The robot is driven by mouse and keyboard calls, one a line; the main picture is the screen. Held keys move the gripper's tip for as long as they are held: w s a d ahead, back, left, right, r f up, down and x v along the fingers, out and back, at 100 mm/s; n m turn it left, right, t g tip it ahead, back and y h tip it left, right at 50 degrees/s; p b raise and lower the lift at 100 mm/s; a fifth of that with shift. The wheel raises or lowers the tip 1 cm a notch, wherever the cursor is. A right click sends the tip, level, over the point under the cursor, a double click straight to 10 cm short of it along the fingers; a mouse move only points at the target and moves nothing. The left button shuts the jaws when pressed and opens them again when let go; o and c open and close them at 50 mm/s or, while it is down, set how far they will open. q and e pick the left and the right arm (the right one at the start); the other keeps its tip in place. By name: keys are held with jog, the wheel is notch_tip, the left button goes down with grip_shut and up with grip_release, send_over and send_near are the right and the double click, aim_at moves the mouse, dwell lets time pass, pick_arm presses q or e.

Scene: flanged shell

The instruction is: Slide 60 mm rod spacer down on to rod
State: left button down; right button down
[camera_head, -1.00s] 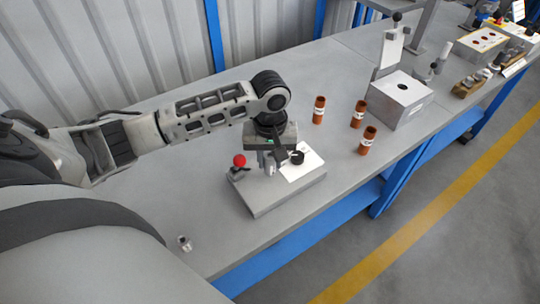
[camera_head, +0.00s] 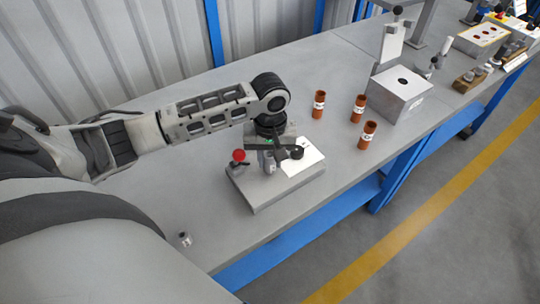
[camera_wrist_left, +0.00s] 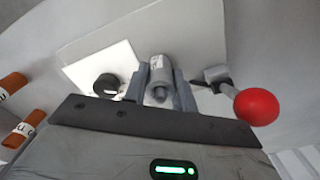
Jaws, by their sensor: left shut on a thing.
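My left gripper (camera_head: 268,162) is over the grey fixture block, pointing down. In the left wrist view its two grey fingers (camera_wrist_left: 159,92) are shut on a grey cylindrical spacer (camera_wrist_left: 160,70). The spacer's near end shows a darker round centre; I cannot tell whether that is the rod or the bore. The rod itself is not clearly visible. The spacer also shows between the fingers in the head view (camera_head: 270,167). The fixture block (camera_head: 277,194) carries a red ball handle (camera_head: 239,155) and a black knob (camera_head: 296,153) on a white plate. My right gripper is not in view.
A small grey cylinder (camera_head: 185,239) stands on the bench's near left part. Several brown labelled tubes, one here (camera_head: 367,135), stand right of the fixture. A grey box with a hole (camera_head: 400,94) is behind them. The bench front edge (camera_head: 300,214) is close to the fixture.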

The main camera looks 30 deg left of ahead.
pick_arm(q)
jog(key=shift+r+p, duration=0.9)
jog(key=shift+r, duration=2.85)
jog(key=shift+f+b, duration=0.85)
jog(key=shift+f, duration=2.95)
jog(key=c, duration=1.1)
grip_release()
jog(key=shift+f, duration=0.1)
jog(key=shift+o, duration=0.2)
jog(key=shift+s, duration=0.1)
notch_tip(320, 180, up, 16)
jog(key=p, duration=0.1)
